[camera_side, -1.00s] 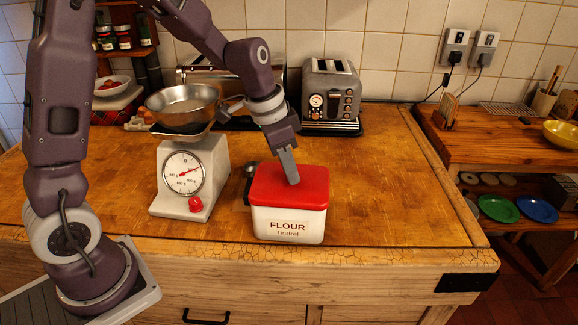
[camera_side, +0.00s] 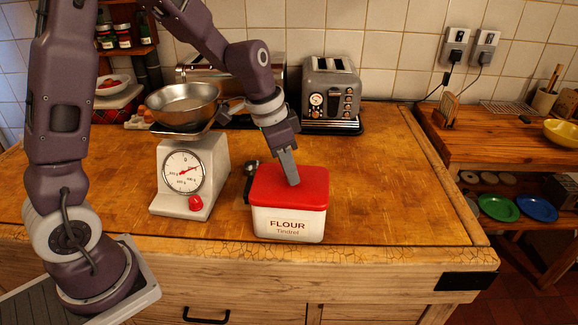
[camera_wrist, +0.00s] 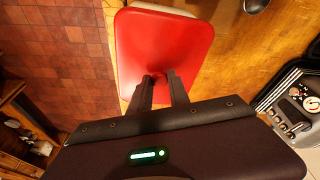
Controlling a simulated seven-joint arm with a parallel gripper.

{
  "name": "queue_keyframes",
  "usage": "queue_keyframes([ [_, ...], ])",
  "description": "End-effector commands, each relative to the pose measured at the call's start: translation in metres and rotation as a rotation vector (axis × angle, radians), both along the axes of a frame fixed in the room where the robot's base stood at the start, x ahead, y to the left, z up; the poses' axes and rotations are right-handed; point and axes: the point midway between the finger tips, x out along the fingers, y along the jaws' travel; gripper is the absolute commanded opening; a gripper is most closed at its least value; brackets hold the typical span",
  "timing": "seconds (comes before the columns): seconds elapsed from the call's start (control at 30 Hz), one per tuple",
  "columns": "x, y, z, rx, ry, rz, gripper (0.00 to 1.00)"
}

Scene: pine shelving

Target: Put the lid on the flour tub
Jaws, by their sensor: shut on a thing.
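The flour tub (camera_side: 288,224) is white with a "FLOUR" label and stands upright near the front edge of the wooden worktop. The red lid (camera_side: 305,186) lies over the tub's top and looks level in the side view. In the wrist view the red lid (camera_wrist: 160,42) fills the upper middle and hides most of the tub. My gripper (camera_side: 292,180) comes down from above onto the lid's middle. Its fingertips (camera_wrist: 160,78) are shut on a small knob there. Whether the lid's rim is fully seated cannot be told.
A kitchen scale (camera_side: 184,176) with a metal bowl (camera_side: 184,104) stands left of the tub. A toaster (camera_side: 331,92) stands behind it. A small dark object (camera_side: 250,180) lies just left of the tub. The worktop to the right (camera_side: 400,190) is clear.

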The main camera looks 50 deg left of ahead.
Motion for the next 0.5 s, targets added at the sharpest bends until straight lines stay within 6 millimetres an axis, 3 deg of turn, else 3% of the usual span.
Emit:
queue_keyframes([
  [0.5, -0.0002, -0.0004, -0.0062, -0.001, 0.000, -0.001, 0.00],
])
